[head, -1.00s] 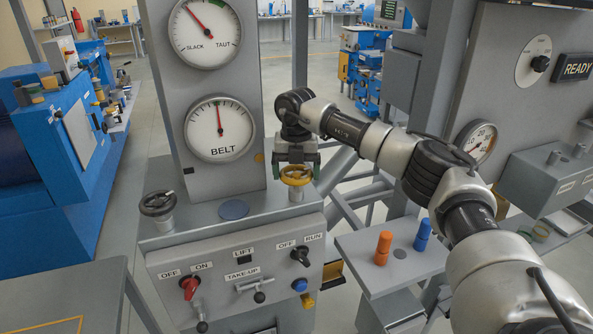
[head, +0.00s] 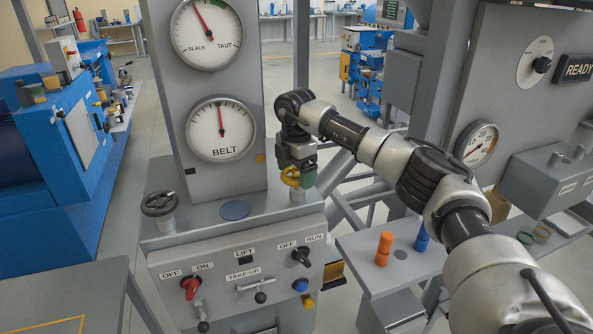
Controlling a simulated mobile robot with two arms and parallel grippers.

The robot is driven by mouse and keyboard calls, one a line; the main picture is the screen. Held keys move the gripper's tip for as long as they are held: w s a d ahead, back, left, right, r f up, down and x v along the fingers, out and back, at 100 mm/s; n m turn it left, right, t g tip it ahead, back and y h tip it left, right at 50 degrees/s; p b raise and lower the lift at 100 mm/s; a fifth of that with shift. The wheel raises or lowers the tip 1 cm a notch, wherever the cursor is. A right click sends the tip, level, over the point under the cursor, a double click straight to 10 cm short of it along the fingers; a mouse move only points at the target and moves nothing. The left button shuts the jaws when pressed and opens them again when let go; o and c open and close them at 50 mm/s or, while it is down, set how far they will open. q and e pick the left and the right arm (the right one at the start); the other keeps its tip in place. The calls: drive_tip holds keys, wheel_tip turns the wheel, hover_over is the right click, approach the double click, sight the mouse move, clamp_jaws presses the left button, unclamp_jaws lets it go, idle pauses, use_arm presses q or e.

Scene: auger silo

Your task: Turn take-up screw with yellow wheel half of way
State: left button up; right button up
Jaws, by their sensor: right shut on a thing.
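The yellow wheel (head: 291,178) of the take-up screw stands on a short metal post at the right of the grey console top. My right gripper (head: 299,178) reaches down to it from above and is shut on the wheel. The fingers hide part of its rim. The slack/taut gauge (head: 208,34) above has its red needle leaning left of upright. The belt gauge (head: 221,128) below it has its needle about straight up. My left gripper is not in view.
A dark handwheel (head: 159,204) stands at the left of the console top. The console front (head: 238,275) carries a red switch, a black switch and levers. Orange (head: 384,245) and blue (head: 422,236) pegs stand on a side shelf beneath my right arm.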

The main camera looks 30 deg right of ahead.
sight(296, 171)
drive_tip(key=m, duration=0.6)
drive_tip(key=shift+w+r+m, duration=0.2)
drive_tip(key=shift+m, duration=0.1)
drive_tip(key=m+p, duration=0.1)
drive_tip(key=m, duration=0.4)
drive_tip(key=shift+d, duration=0.1)
drive_tip(key=shift+w+r, duration=0.1)
drive_tip(key=o, duration=0.5)
drive_tip(key=shift+o, duration=0.8)
drive_tip(key=shift+r+b, duration=0.35)
drive_tip(key=shift+r, duration=0.05)
wheel_tip(296, 171, up, 10)
drive_tip(key=b, duration=0.2)
drive_tip(key=shift+f, duration=0.1)
